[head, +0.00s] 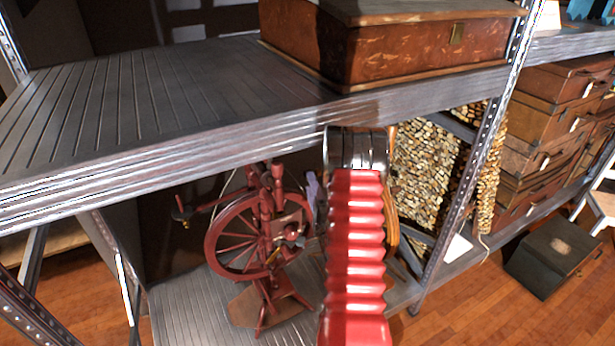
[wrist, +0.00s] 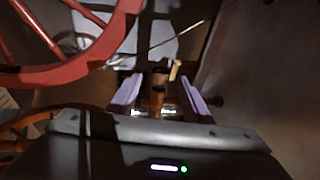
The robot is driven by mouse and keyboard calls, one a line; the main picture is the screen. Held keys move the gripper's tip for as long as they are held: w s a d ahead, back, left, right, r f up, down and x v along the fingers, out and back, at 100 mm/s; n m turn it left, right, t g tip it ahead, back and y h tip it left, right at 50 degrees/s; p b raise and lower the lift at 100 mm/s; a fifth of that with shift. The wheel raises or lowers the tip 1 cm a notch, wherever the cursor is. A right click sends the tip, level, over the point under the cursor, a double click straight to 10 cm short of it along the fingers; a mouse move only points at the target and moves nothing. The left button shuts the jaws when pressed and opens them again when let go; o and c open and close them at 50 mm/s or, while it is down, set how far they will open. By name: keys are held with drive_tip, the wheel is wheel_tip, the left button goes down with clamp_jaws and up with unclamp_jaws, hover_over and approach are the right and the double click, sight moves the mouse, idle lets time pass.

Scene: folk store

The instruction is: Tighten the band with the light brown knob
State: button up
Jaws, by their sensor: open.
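A dark red spinning wheel (head: 240,238) stands on the lower shelf in the head view. Its red wheel rim (wrist: 80,65) fills the upper left of the wrist view. My gripper (wrist: 160,80) is open, with a purple finger on each side of a brown turned post (wrist: 157,95). I cannot tell whether the fingers touch it. A small light brown piece (wrist: 175,70) shows just beyond the post, near the right fingertip; it may be the knob. In the head view, one purple finger shows right of the wheel, and my arm hides the rest. The band is not clear.
The upper metal shelf (head: 150,100) hangs over the spinning wheel and carries a brown chest (head: 400,50). Strings of pale pieces (head: 425,170) hang to the right, near a shelf upright (head: 470,160). The left part of the lower shelf (head: 185,300) is bare.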

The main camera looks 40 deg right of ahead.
drive_tip(key=shift+x, duration=2.65)
drive_tip(key=shift+c, duration=0.2)
drive_tip(key=c, duration=1)
drive_tip(key=shift+g, duration=0.3)
drive_tip(key=shift+g+y, duration=0.7)
drive_tip(key=shift+g, duration=0.3)
drive_tip(key=shift+s+f, duration=0.1)
drive_tip(key=o, duration=1)
drive_tip(key=shift+o, duration=0.2)
